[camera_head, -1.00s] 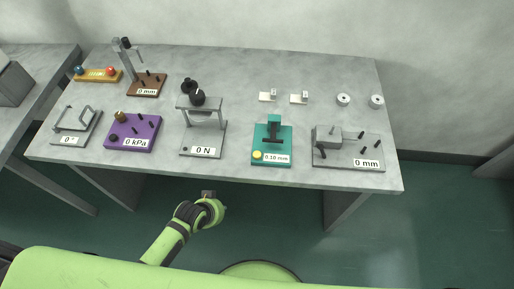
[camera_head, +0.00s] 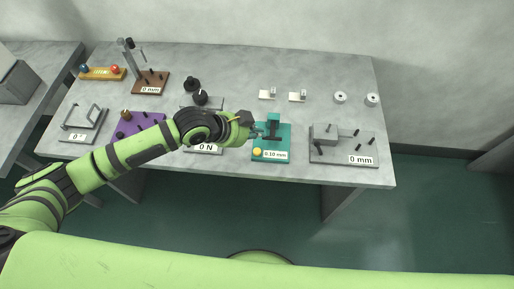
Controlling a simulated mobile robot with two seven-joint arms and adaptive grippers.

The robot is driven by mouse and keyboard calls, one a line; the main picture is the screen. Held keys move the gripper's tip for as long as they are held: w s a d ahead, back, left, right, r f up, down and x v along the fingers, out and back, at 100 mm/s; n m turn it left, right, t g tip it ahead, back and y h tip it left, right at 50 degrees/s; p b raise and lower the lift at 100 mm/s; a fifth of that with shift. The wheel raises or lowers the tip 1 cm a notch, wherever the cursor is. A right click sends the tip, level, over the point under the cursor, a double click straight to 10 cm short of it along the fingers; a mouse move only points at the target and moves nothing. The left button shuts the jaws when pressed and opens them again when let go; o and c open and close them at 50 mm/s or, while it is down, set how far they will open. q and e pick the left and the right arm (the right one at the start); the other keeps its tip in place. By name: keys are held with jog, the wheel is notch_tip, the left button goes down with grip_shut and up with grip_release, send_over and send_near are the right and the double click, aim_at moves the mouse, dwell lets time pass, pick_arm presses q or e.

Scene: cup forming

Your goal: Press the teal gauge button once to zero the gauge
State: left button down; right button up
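The teal gauge (camera_head: 283,141) stands near the front edge of the table, right of centre. Its label (camera_head: 275,155) reads 0.10 mm. A round yellow button (camera_head: 257,153) sits at its front left corner. My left gripper (camera_head: 257,132) is over the gauge's left edge, behind the button in the picture. Its fingers are small and dark against the teal, so I cannot tell whether they are open or shut. My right gripper is not in view.
My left arm crosses over the purple kPa device (camera_head: 146,120) and hides much of the grey 0 N device (camera_head: 206,149). A grey 0 mm device (camera_head: 340,154) stands right of the gauge. Small white blocks (camera_head: 297,97) and discs (camera_head: 340,97) lie behind.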

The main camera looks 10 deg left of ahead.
aim_at(255, 153)
pick_arm(q)
jog(key=shift+w+a+r, duration=0.25)
jog(key=shift+w+a, duration=0.05)
jog(key=shift+f, duration=0.1)
notch_tip(255, 153, down, 8)
jog(key=b, duration=0.7)
jog(key=shift+f+b, duration=0.3)
jog(key=shift+b, duration=0.15)
jog(key=shift+f, duration=0.15)
dwell(0.8)
jog(key=shift+f, duration=0.3)
jog(key=shift+f+b, duration=0.5)
dwell(0.7)
jog(key=shift+r, duration=0.1)
jog(key=shift+r+p, duration=0.85)
jog(key=shift+p, duration=0.1)
